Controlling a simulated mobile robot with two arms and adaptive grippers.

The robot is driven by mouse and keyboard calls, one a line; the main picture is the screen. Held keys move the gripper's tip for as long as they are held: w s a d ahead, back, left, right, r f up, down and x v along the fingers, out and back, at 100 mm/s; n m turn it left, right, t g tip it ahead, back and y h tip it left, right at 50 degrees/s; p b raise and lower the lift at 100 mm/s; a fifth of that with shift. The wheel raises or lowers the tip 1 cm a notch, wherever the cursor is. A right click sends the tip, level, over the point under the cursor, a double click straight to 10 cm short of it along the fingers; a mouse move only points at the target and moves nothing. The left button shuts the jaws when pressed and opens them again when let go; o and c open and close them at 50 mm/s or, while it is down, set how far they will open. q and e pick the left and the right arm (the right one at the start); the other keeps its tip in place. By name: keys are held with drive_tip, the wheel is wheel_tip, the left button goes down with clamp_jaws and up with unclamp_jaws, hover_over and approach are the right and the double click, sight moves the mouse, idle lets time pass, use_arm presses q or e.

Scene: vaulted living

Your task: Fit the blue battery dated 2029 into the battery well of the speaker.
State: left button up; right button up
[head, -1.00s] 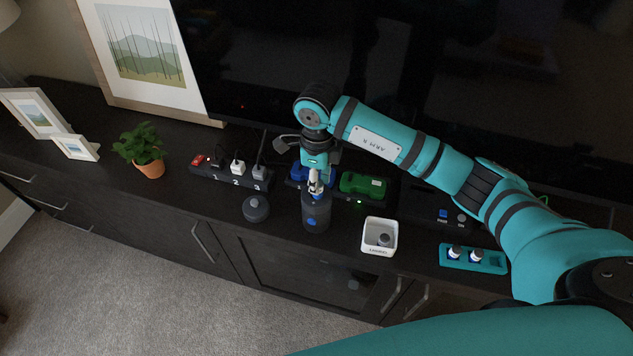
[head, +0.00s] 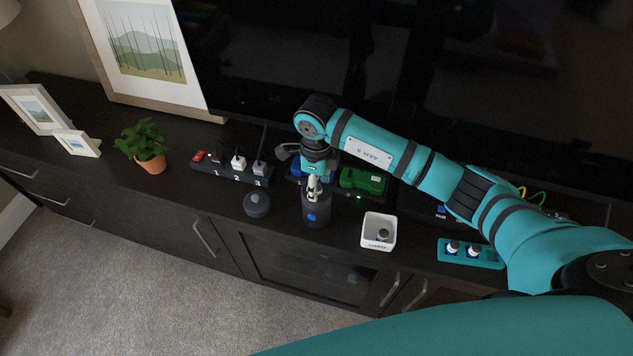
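The speaker (head: 316,213) is a dark upright cylinder with a blue round mark on its front, near the cabinet's front edge. My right gripper (head: 314,194) points straight down at its top. Its pale fingers are close together at the speaker's opening; I cannot tell whether a battery is between them, and the well is hidden. Two small white-and-dark batteries (head: 453,247) (head: 474,251) stand in a teal tray (head: 492,258) on the right; their dates are too small to read. My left gripper is not in view.
A round dark lid-like disc (head: 256,204) lies left of the speaker. A white bin (head: 371,244) holds a small dark cylinder (head: 382,235). Behind are a power strip (head: 205,174), a blue pack (head: 324,174) and a green pack (head: 365,181). A potted plant (head: 150,160) stands left.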

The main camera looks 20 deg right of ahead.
drive_tip(key=shift+r, duration=0.1)
drive_tip(key=shift+r, duration=0.2)
wheel_tip(320, 180, up, 12)
drive_tip(key=b, duration=0.2)
drive_tip(key=shift+b, duration=0.3)
drive_tip(key=shift+f, duration=0.15)
